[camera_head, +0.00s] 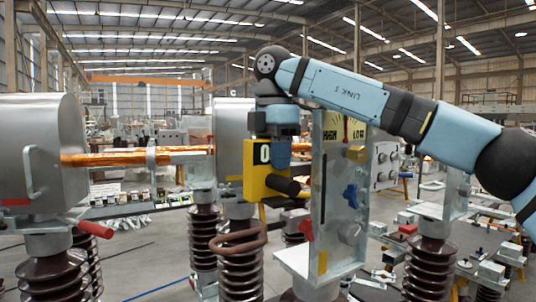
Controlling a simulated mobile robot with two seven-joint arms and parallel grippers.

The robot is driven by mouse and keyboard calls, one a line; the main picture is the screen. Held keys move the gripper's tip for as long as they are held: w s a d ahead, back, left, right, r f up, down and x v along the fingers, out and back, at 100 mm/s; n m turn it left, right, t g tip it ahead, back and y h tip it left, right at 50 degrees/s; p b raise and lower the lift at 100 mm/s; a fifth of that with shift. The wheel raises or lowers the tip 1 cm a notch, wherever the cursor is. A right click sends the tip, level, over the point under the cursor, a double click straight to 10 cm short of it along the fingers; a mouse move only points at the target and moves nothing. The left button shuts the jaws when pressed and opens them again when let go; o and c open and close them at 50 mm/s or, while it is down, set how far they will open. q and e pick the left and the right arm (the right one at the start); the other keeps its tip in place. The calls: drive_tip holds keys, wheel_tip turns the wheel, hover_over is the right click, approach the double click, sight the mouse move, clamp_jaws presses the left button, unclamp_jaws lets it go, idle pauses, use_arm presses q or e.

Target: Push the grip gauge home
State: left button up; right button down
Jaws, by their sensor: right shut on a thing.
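The grip gauge appears to be the yellow block (257,182) with a black window reading 0 and a dark cylinder at its lower right. My right gripper (280,158) points down from above and is shut on it, with a blue finger across its upper right. The gauge is upright, just right of the grey jaw-like end of a copper-coloured bar (120,159). I cannot tell whether the gauge touches the bar's end or how deep it sits. My left gripper is not in view.
A grey upright panel (345,215) with a yellow dial, blue knob and red lever stands close right of the gauge. A silver tank (40,150) is at left. Brown ribbed insulators (240,270) and a brown loop handle (238,238) are below. Cluttered benches lie behind.

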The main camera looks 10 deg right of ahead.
drive_tip(key=shift+w+d+f, duration=0.25)
drive_tip(key=shift+d, duration=0.2)
drive_tip(key=shift+w+d, duration=0.25)
drive_tip(key=shift+d, duration=0.1)
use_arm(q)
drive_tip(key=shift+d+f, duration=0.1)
use_arm(e)
drive_tip(key=shift+w+d, duration=0.1)
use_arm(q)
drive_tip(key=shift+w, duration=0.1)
use_arm(e)
drive_tip(key=c, duration=0.6)
unclamp_jaws()
drive_tip(key=shift+c, duration=0.2)
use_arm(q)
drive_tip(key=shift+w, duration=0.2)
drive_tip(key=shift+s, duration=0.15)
